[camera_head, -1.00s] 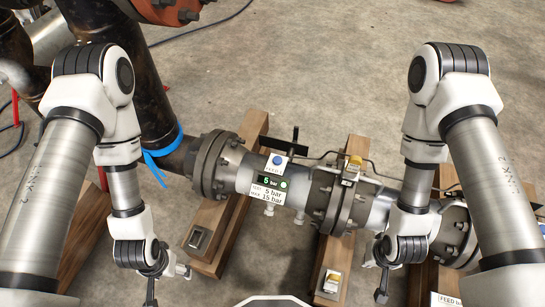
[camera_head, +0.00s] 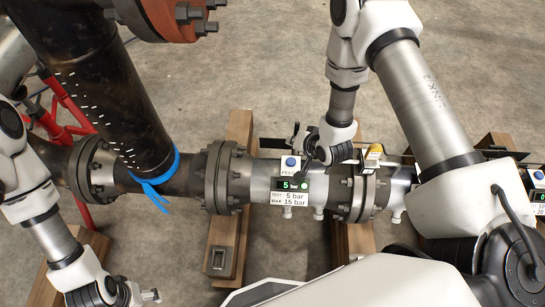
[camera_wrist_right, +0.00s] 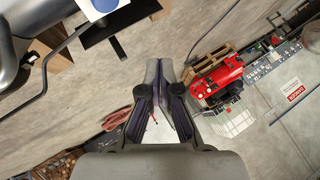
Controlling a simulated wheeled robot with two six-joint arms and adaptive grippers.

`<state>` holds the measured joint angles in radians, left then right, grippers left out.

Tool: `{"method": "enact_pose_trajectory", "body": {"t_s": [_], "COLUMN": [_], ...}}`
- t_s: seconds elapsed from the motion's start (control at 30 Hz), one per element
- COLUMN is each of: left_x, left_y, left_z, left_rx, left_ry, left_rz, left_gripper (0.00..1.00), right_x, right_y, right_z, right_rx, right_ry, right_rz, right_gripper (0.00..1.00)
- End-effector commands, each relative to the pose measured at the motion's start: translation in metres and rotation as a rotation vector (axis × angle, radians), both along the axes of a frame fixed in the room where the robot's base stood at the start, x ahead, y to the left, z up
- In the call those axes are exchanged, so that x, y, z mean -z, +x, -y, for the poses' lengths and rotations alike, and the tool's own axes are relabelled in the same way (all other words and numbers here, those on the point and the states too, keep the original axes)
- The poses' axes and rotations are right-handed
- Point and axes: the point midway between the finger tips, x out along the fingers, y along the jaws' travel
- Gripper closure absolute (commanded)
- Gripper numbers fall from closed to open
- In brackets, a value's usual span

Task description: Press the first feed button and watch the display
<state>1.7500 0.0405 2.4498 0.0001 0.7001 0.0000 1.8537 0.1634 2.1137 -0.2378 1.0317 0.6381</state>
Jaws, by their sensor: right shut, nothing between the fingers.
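The first feed button (camera_head: 290,161) is a blue round button on a white plate on top of the grey spool (camera_head: 262,184). Below it the green display (camera_head: 290,184) reads 5 bar, above a label (camera_head: 290,198) with test 5 bar and max 15 bar. My right gripper (camera_head: 308,156) is shut and empty, just right of the button plate; I cannot tell whether it touches the plate. In the right wrist view the blue button (camera_wrist_right: 104,4) is cut by the top edge, up and left of the fingertips (camera_wrist_right: 158,64). My left gripper (camera_head: 151,296) is low at the left, away from the button, its fingers unclear.
A black pipe (camera_head: 105,90) with blue tape rises at the left. Wooden beams (camera_head: 230,240) support the pipe.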

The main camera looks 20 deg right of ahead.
Motion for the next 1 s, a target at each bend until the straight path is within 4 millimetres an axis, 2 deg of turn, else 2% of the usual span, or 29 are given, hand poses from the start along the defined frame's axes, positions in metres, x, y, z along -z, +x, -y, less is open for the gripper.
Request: {"method": "enact_pose_trajectory", "body": {"t_s": [0.13, 0.47, 0.67, 1.0], "left_x": [0.000, 0.003, 0.020, 0.060], "left_y": [0.000, 0.000, 0.000, 0.000], "left_z": [0.000, 0.000, 0.000, 0.000], "left_rx": [0.001, 0.001, 0.001, 0.001], "left_ry": [0.000, 0.000, 0.000, 0.000], "left_rz": [0.000, 0.000, 0.000, 0.000], "left_gripper": [0.27, 0.27, 0.27, 0.27], "right_x": [-0.006, -0.001, 0.020, 0.070], "right_y": [0.004, 0.003, 0.003, 0.003], "right_z": [0.002, 0.002, 0.002, 0.002], "right_rx": [0.006, 0.006, 0.005, 0.004], "right_ry": [0.001, 0.000, 0.001, 0.000], "right_rz": [0.011, 0.009, 0.009, 0.010], "right_gripper": [1.00, 1.00, 1.00, 1.00]}}
